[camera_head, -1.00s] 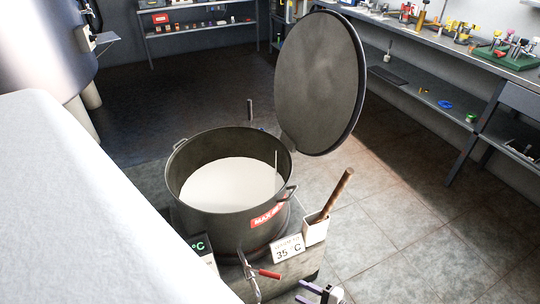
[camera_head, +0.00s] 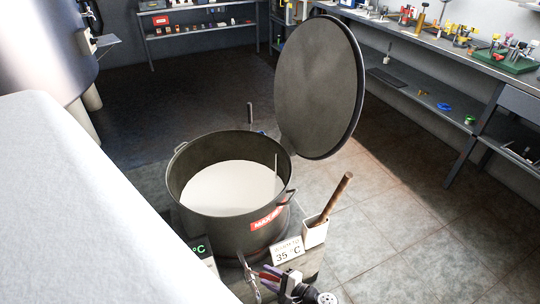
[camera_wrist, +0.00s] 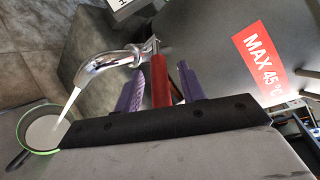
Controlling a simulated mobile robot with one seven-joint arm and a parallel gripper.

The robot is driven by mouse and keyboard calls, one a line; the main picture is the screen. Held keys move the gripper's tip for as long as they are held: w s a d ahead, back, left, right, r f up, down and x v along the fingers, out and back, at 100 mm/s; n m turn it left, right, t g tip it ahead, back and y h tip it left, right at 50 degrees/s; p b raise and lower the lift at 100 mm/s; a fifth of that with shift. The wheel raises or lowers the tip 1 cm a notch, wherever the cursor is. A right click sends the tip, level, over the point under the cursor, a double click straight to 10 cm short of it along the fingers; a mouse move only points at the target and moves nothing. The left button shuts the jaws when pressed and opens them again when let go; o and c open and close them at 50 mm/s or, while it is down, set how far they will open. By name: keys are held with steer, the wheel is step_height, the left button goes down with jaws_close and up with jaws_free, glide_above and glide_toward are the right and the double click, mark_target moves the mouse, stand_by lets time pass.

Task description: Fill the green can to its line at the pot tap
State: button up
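The pot tap (camera_wrist: 112,62) is a chrome spout with a red lever (camera_wrist: 160,78). My gripper (camera_wrist: 161,80) has its purple fingers on either side of the red lever, with small gaps visible, so it looks open around it. A white stream runs from the spout into the green-rimmed can (camera_wrist: 57,127) at the left of the wrist view. White liquid covers the can's bottom; I cannot make out a fill line. In the head view my gripper (camera_head: 268,276) is at the tap (camera_head: 249,276), below the pot (camera_head: 232,226). The can is not visible there.
The pot holds white liquid, and its round lid (camera_head: 320,88) stands raised behind it. A white holder (camera_head: 314,232) with a wooden-handled tool and a 35 °C sign (camera_head: 287,251) stand beside the pot. A workbench (camera_head: 450,50) runs along the right wall; the tiled floor there is clear.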

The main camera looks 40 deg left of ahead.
jaws_close()
